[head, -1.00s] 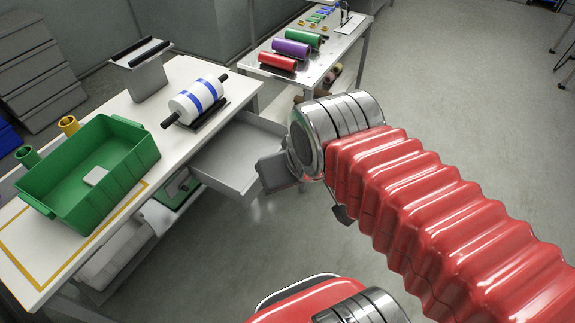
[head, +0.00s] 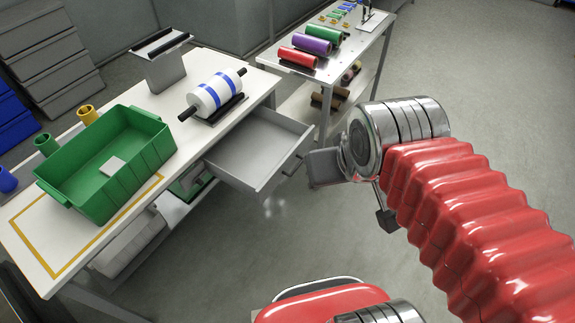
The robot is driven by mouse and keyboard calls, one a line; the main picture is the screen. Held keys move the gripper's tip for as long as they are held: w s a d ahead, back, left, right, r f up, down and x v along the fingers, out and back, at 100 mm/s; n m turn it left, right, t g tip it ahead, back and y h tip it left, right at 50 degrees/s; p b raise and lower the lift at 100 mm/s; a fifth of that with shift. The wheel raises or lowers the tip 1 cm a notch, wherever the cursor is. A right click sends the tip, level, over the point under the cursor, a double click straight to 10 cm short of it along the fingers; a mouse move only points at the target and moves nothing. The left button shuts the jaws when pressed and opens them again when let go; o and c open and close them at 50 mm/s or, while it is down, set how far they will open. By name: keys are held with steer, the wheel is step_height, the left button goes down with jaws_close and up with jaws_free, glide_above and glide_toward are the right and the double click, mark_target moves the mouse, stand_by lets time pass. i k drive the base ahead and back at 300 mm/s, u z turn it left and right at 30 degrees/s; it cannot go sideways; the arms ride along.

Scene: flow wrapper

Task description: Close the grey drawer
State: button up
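The grey drawer (head: 246,150) is pulled out from under the white worktable, open and empty inside. Its front panel (head: 284,168) faces right, with a dark handle (head: 299,160) on it.
The white worktable (head: 110,228) carries a green bin (head: 108,165) and a white roll with blue bands (head: 213,93). A second table (head: 352,48) with coloured rolls stands behind. The floor (head: 480,100) to the right is clear.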

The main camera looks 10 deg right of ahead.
mark_target(253, 158)
steer(key=i, duration=1)
